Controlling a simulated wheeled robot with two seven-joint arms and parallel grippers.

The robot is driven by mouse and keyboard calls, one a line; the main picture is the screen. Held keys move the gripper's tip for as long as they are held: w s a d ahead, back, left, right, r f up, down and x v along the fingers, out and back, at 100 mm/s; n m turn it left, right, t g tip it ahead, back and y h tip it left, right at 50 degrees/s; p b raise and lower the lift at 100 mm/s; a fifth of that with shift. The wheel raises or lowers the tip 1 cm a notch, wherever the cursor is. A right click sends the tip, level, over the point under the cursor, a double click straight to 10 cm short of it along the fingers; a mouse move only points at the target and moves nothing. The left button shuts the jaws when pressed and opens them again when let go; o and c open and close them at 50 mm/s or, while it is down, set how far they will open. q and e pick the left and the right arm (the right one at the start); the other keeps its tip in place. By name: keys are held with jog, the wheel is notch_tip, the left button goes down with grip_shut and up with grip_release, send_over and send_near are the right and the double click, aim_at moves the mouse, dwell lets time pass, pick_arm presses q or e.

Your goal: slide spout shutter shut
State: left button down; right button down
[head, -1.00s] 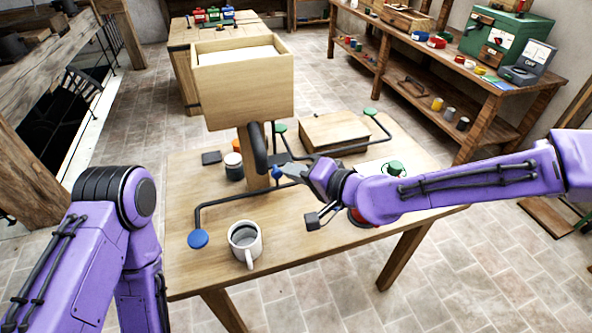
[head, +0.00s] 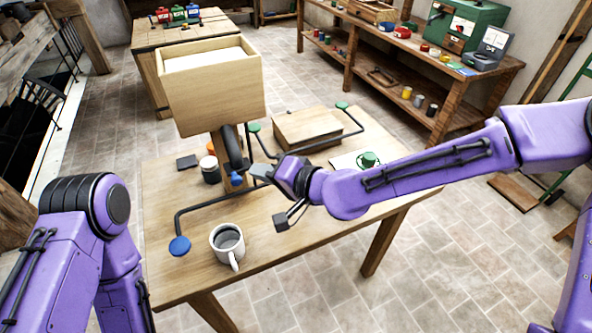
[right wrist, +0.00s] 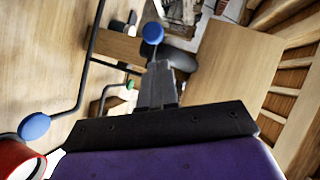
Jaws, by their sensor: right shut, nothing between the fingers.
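A pale wooden hopper box (head: 212,90) stands on a post on the table, with a dark curved spout (head: 230,148) below it. A blue knob (head: 236,179) sits at the lower end of the spout; it also shows in the right wrist view (right wrist: 152,33), just beyond the fingertips. My right gripper (head: 260,172) is shut and empty, its tips close to the right of the knob. I cannot tell whether they touch it. The shutter plate itself is not clearly visible. My left arm shows at the lower left, its gripper out of view.
On the table (head: 300,226) stand a white mug (head: 228,242), a dark jar (head: 210,170) and a wooden box (head: 308,128). A dark bent rod ends in a blue disc (head: 180,246). A green-knobbed item (head: 368,160) lies behind my right arm.

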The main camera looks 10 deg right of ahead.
pick_arm(q)
jog(key=shift+d+f+b, duration=0.15)
jog(key=shift+f+b, duration=0.3)
jog(key=shift+b, duration=0.55)
pick_arm(e)
jog(key=v, duration=1.1)
jog(key=shift+w+d, duration=0.2)
jog(key=shift+w, duration=0.05)
